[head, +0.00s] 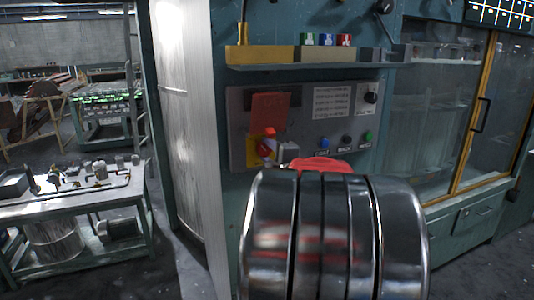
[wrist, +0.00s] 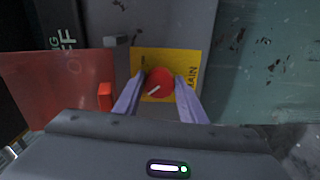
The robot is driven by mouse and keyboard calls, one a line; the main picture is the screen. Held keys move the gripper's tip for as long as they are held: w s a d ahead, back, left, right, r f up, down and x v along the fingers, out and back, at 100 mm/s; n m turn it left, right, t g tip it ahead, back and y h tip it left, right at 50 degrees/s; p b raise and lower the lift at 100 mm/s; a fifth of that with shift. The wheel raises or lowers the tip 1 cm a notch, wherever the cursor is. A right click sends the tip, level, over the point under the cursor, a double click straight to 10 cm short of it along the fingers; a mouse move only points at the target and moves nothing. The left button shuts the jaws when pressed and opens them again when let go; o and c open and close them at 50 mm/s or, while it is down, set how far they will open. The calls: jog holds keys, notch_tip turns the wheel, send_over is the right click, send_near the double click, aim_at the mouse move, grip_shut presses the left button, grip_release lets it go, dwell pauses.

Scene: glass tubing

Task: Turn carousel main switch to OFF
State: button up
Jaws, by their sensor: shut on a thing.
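The main switch is a round red knob (wrist: 160,84) with a white pointer line, on a yellow plate (wrist: 187,58) lettered "MAIN". In the wrist view the pointer line lies at a slant. My gripper (wrist: 159,88) has its two fingers closed on opposite sides of the knob. In the head view the yellow plate (head: 252,152) sits at the lower left of the grey control panel (head: 237,105), and my gripper's end partly hides the knob. A red flap (head: 268,112) is above the plate. The red flap also shows at the left in the wrist view (wrist: 50,85).
The panel has blue, black and green buttons (head: 368,136) right of the switch and a black knob (head: 371,98) higher up. A shelf (head: 300,66) with small colored boxes juts out above. A glass-doored cabinet (head: 440,110) stands to the right, a workbench (head: 75,205) to the left.

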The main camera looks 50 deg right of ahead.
jog(key=shift+w+a+f+n, duration=0.1)
jog(key=shift+w+a+n, duration=0.15)
jog(key=shift+n, duration=0.45)
jog(key=o, duration=1)
jog(key=shift+s+d, duration=0.1)
jog(key=shift+d, duration=0.05)
jog(key=shift+s, duration=0.15)
jog(key=v, duration=1.3)
jog(key=shift+s+a+f, duration=0.1)
jog(key=shift+s+a, duration=0.1)
